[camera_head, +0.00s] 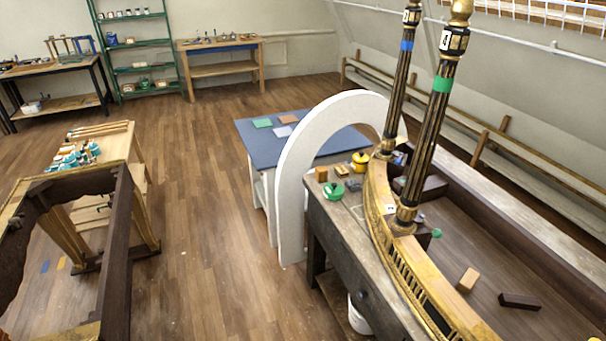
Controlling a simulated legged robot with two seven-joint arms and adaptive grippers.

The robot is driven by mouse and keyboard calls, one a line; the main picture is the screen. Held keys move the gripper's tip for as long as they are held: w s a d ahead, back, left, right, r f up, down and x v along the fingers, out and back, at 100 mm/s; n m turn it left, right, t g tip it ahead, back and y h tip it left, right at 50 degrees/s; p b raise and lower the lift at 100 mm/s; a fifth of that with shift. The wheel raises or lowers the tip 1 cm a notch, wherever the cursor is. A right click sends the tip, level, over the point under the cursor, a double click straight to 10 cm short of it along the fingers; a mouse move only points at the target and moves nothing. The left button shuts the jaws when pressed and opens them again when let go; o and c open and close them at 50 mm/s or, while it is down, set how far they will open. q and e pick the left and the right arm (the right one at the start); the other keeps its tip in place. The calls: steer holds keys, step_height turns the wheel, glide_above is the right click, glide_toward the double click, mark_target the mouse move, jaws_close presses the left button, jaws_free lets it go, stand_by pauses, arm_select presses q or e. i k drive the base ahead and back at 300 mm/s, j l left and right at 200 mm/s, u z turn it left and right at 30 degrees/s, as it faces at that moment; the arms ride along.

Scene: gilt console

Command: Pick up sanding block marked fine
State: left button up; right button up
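No sanding block can be told by its mark, as no lettering is readable at this size. Several small blocks could be sanding blocks. An orange-brown block (321,174) stands upright on the grey workbench (340,222), with a yellowish block (341,170) and a dark block (353,185) to its right. A tan block (467,280) and a dark brown block (519,301) lie apart on the brown surface behind the gilt curved rail (385,225). Neither of my grippers is in view.
Two black-and-gilt columns (428,130) rise from the rail. A white arch (293,175) stands between the workbench and a blue-topped table (262,146). A green round item (333,190) and a yellow pot (360,161) sit on the workbench. The wooden floor (215,220) at centre left is clear.

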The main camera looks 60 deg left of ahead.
mark_target(341, 172)
steer(key=u, duration=1.65)
steer(key=i+j, duration=0.1)
steer(key=i, duration=0.05)
